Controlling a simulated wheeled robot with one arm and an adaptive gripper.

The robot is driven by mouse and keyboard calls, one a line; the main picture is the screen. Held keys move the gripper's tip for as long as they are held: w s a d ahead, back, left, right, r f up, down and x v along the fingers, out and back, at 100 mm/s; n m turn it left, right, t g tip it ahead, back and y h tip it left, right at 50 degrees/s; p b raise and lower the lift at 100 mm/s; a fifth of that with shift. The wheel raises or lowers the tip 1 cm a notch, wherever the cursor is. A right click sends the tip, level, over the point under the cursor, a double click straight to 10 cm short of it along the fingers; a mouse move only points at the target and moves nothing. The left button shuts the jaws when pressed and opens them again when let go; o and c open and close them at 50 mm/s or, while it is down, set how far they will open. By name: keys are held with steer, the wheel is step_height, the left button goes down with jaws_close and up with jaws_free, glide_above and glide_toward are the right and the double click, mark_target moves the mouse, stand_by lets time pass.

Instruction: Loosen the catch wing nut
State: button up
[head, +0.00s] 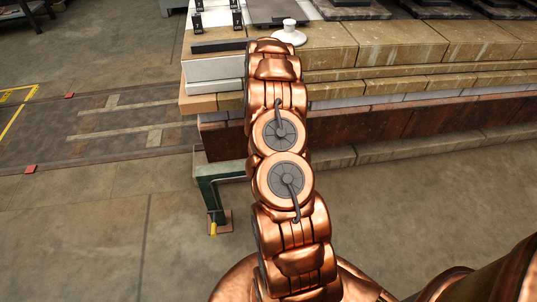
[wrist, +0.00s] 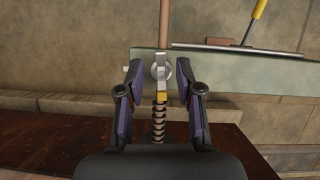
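In the wrist view a pale metal wing nut (wrist: 161,72) sits in front of a grey-green bar, with one wing pointing up. Below it are a small yellow piece (wrist: 160,97) and a dark coil spring (wrist: 158,125). My gripper (wrist: 159,76) is open, with one finger on each side of the wing nut. Gaps show between the fingers and the nut; exact depth is hard to tell. In the head view my copper-coloured arm hides the gripper and the nut.
The grey-green bar (wrist: 230,68) runs across behind the nut, with a reddish rod (wrist: 165,22) above it. A yellow handle (wrist: 259,9) rises at upper right. The head view shows a green bracket (head: 211,183), brick ledges (head: 430,45) and a white knob (head: 289,35).

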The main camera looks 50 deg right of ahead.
steer(key=v, duration=1.2)
steer(key=shift+s+r, duration=0.1)
stand_by(0.5)
